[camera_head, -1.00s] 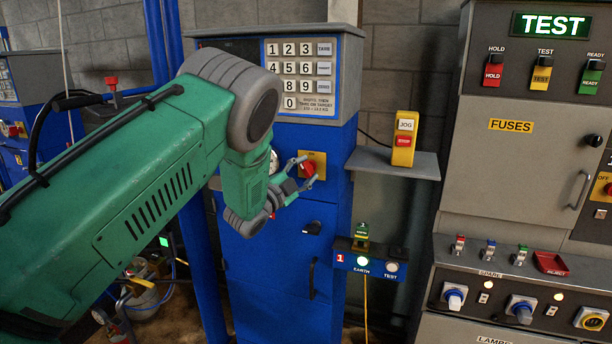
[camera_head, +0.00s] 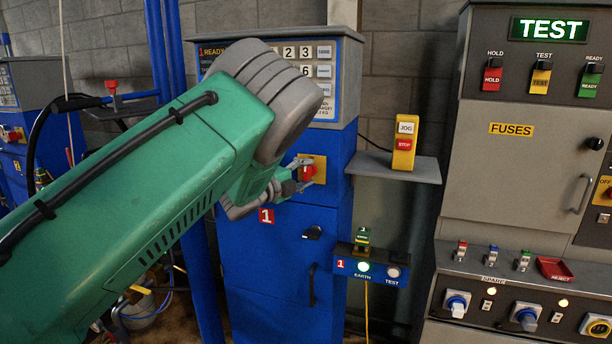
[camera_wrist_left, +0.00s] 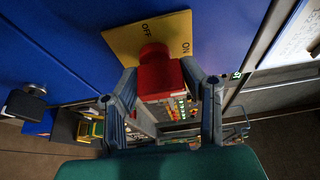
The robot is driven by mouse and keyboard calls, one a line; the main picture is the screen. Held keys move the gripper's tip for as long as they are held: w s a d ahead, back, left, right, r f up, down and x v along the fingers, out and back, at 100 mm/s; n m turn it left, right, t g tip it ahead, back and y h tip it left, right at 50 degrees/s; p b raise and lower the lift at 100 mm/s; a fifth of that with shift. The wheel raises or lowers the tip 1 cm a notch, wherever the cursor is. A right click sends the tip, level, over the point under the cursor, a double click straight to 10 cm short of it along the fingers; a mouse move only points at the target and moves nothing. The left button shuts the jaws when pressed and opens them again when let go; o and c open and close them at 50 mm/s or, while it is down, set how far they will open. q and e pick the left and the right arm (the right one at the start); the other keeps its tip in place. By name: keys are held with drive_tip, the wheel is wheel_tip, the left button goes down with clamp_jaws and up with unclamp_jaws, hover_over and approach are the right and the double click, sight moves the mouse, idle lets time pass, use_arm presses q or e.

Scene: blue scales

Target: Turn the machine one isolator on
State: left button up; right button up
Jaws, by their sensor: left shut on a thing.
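The machine one isolator is a red rotary handle (camera_head: 308,173) on a yellow plate (camera_head: 318,161), on the front of the blue cabinet marked 1 (camera_head: 266,216). My left gripper (camera_head: 301,175) is at the handle, its fingers around it. In the left wrist view the red handle (camera_wrist_left: 160,78) sits between the two fingers of my left gripper (camera_wrist_left: 167,95), which is shut on it. The plate (camera_wrist_left: 125,42) reads OFF and ON there. I cannot tell exactly which mark the handle points to. My right gripper is not in view.
The keypad (camera_head: 318,75) is above, partly behind my left arm; the panel beside it reads READY. A yellow jog/stop box (camera_head: 404,142) stands on a shelf (camera_head: 420,171) to the right. An earth/test box (camera_head: 370,268) is lower right. The grey test panel (camera_head: 520,150) is far right.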

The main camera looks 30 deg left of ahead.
use_arm(q)
drive_tip(key=shift+f, duration=0.3)
drive_tip(key=o, duration=1.1)
drive_tip(key=shift+o, duration=0.2)
drive_tip(key=shift+w, duration=0.15)
drive_tip(key=shift+a+r, duration=0.1)
drive_tip(key=shift+s, duration=0.3)
drive_tip(key=s+a, duration=0.2)
drive_tip(key=s, duration=0.9)
drive_tip(key=shift+s, duration=0.1)
drive_tip(key=shift+f, duration=0.2)
